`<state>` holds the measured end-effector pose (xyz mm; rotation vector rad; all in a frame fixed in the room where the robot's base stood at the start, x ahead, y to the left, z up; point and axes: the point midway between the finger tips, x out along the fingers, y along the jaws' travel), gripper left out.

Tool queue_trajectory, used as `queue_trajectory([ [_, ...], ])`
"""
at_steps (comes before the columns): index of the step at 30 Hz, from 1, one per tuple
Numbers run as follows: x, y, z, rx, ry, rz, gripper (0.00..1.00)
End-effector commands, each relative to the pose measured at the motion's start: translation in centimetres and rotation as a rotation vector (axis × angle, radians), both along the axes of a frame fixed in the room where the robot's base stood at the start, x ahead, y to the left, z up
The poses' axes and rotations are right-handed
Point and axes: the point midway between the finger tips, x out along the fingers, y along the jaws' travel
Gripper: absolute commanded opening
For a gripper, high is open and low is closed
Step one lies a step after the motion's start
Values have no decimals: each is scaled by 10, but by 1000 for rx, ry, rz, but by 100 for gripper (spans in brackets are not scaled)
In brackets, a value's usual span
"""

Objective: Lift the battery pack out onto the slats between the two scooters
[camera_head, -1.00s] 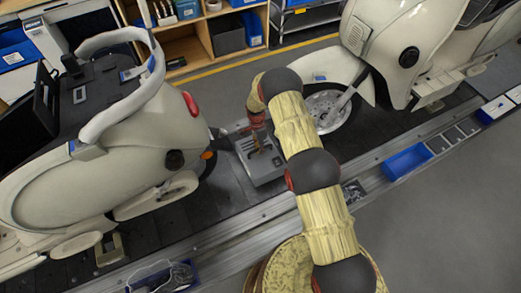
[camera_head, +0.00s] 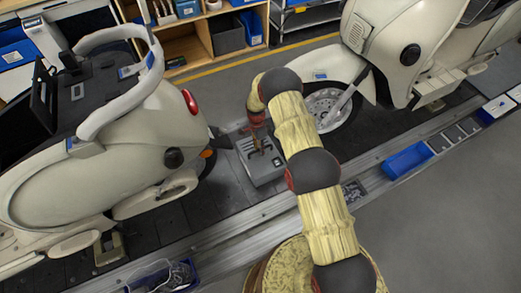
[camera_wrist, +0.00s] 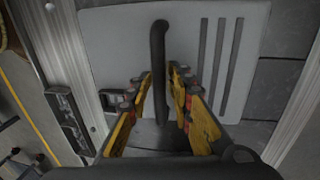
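The battery pack (camera_head: 265,172) is a flat grey block with a dark raised handle and dark grooves on top. It is over the dark slats (camera_head: 228,205), between the two scooters; I cannot tell whether it rests on them. My gripper (camera_head: 258,148) points down at its top. In the wrist view my gripper's fingertips (camera_wrist: 160,75) lie close against both sides of the handle (camera_wrist: 159,45) and look shut on it. The pack's top (camera_wrist: 115,45) fills much of that view. The left scooter (camera_head: 90,180) and right scooter (camera_head: 400,50) are cream-coloured.
A metal rail (camera_head: 230,240) runs along the near edge of the slats. Shelves with bins (camera_head: 228,35) stand at the back, beyond a yellow floor line.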

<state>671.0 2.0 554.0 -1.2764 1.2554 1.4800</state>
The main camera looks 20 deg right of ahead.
Motion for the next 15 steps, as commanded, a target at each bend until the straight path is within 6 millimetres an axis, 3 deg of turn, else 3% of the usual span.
queue_trajectory([
  [5, -1, 0, -1, 0, 2, 0, 32],
  [15, -2, 0, 2, 0, 4, 0, 32],
])
